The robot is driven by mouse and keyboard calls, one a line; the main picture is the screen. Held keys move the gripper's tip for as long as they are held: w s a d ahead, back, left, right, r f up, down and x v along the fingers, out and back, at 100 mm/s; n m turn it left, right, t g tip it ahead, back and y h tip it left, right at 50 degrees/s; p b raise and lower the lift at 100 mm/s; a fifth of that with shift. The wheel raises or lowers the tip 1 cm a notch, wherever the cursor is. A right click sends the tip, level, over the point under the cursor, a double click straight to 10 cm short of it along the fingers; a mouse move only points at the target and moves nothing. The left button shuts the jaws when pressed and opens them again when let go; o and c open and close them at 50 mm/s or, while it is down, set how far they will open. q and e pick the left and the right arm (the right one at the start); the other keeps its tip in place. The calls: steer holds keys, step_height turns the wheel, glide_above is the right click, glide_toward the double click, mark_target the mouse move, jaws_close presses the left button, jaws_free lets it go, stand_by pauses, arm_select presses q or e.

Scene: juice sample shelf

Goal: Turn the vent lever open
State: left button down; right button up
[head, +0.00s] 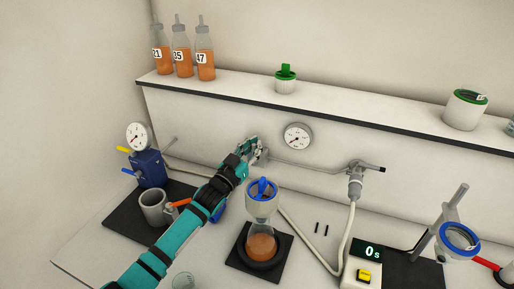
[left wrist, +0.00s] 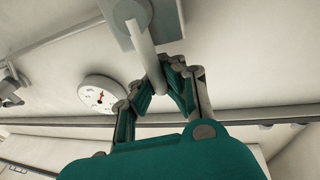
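A pale rod-shaped lever (left wrist: 145,42) sticks out from a grey plate (left wrist: 118,14) in the left wrist view; no label marks it as the vent lever. My left gripper (left wrist: 168,68) has its two teal-padded fingers close in on either side of this rod, apparently shut on it. In the head view, my left gripper (head: 250,146) is at the back wall below the shelf, left of the round wall gauge (head: 298,136). There the fingers mostly hide the lever. My right gripper is not in view.
A blue unit (head: 150,168) with yellow and blue handles and a gauge stands at left, near a grey mug (head: 153,207). A flask (head: 261,246) stands below my arm. The shelf (head: 360,112) above holds bottles. A pipe and hose run right of the gripper.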

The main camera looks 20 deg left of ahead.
arm_select(q)
steer(key=shift+f, duration=0.45)
steer(key=c, duration=1.9)
jaws_free()
steer(key=shift+s, duration=0.1)
steer(key=o, duration=0.4)
steer(key=shift+s+a+r, duration=0.15)
steer(key=shift+r, duration=0.1)
steer(key=shift+o, duration=0.8)
steer(key=shift+r, duration=0.1)
steer(key=v, duration=1.2)
